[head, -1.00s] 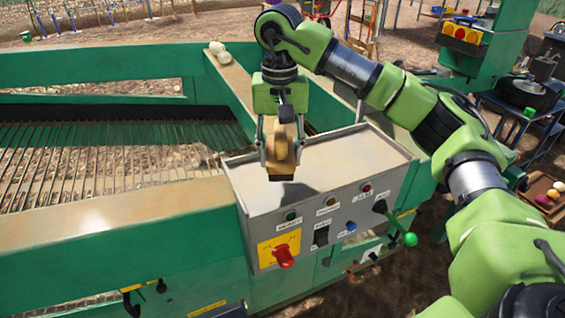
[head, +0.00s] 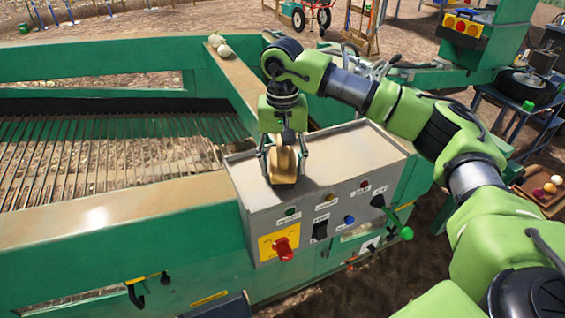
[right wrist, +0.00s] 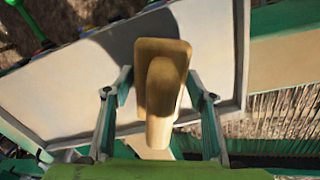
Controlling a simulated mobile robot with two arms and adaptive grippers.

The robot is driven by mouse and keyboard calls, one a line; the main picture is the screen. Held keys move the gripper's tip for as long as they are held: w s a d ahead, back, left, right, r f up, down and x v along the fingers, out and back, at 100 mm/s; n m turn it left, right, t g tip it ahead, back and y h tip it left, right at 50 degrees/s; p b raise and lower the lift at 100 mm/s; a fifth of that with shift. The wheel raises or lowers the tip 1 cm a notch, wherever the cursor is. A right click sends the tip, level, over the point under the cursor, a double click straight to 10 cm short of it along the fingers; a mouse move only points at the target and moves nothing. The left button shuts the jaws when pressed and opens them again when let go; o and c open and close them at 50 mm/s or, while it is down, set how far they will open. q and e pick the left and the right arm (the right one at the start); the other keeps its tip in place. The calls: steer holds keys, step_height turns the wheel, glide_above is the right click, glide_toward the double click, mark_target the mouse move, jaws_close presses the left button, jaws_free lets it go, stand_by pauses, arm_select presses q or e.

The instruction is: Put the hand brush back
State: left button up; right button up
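The hand brush (head: 284,166), a tan wooden block with a raised handle, rests on the grey top of the control box (head: 365,150), near its left end. My right gripper (head: 284,172) is above it with its fingers spread, one on each side of the brush. In the right wrist view the brush (right wrist: 160,85) lies between the two fingers (right wrist: 160,88), with narrow gaps on both sides. The bristles are hidden under the wooden block. My left gripper is out of view.
The box front carries a red knob (head: 283,248), several buttons and a green-tipped lever (head: 406,233). Left of the box is the green machine's slatted conveyor (head: 100,160). Onions (head: 219,45) lie on a ledge behind. The box top right of the brush is clear.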

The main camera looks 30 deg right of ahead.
stand_by(0.3)
steer(key=shift+r, duration=0.65)
step_height(320, 180, up, 10)
steer(key=shift+b, duration=0.95)
steer(key=shift+r, duration=0.55)
